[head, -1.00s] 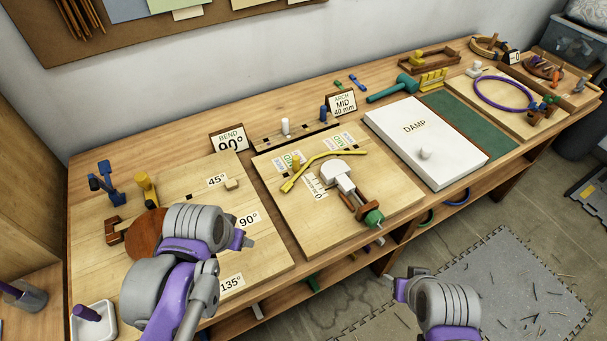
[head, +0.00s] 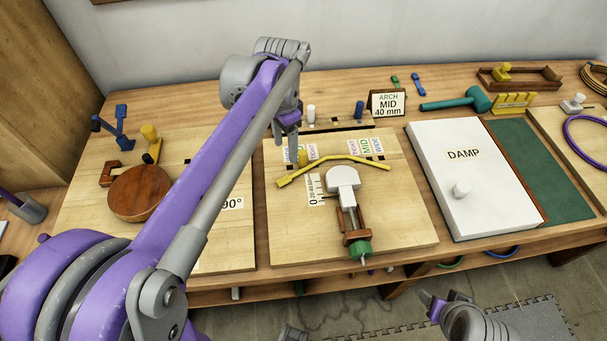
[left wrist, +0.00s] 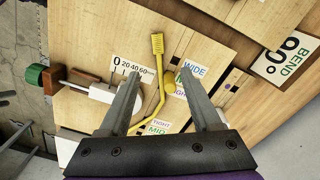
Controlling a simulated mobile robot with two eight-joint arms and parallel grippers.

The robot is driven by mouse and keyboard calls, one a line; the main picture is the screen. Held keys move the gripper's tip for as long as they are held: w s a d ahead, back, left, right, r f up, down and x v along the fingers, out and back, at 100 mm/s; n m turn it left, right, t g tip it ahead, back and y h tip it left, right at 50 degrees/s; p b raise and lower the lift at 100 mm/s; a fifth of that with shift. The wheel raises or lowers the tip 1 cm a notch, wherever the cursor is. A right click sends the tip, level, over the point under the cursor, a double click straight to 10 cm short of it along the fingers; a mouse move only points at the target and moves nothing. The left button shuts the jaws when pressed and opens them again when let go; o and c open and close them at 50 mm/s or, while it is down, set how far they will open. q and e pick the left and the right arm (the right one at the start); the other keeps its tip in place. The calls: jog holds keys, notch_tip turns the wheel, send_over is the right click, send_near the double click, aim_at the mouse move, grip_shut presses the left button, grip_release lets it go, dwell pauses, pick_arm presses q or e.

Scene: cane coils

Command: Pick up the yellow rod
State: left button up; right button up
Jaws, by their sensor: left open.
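The yellow rod (head: 340,158) lies bent across the middle wooden board, with a flattened, wider end at its left. In the left wrist view the rod (left wrist: 162,100) runs between my two fingers, its flat end beyond the tips. My left gripper (head: 291,150) is open above the rod's left part, beside a yellow peg (head: 302,157). In the left wrist view its fingers (left wrist: 160,76) are spread, with nothing held. Contact with the rod cannot be told. My right gripper (head: 428,300) is low at the bench's front; its jaws are unclear.
A white-headed clamp (head: 343,180) with a green knob stands just in front of the rod. A white DAMP box (head: 466,190) is to the right. A round brown block (head: 140,193) is on the left board. An ARCH MID sign (head: 387,105) stands behind.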

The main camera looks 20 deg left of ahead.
pick_arm(q)
send_over(289, 177)
jog(key=f, duration=0.4)
jog(key=shift+a+f, duration=0.2)
jog(key=shift+a, duration=0.15)
jog(key=f, duration=0.6)
jog(key=shift+w+d+f, duration=0.1)
jog(key=shift+d+f, duration=0.1)
jog(key=shift+d, duration=0.15)
grip_shut()
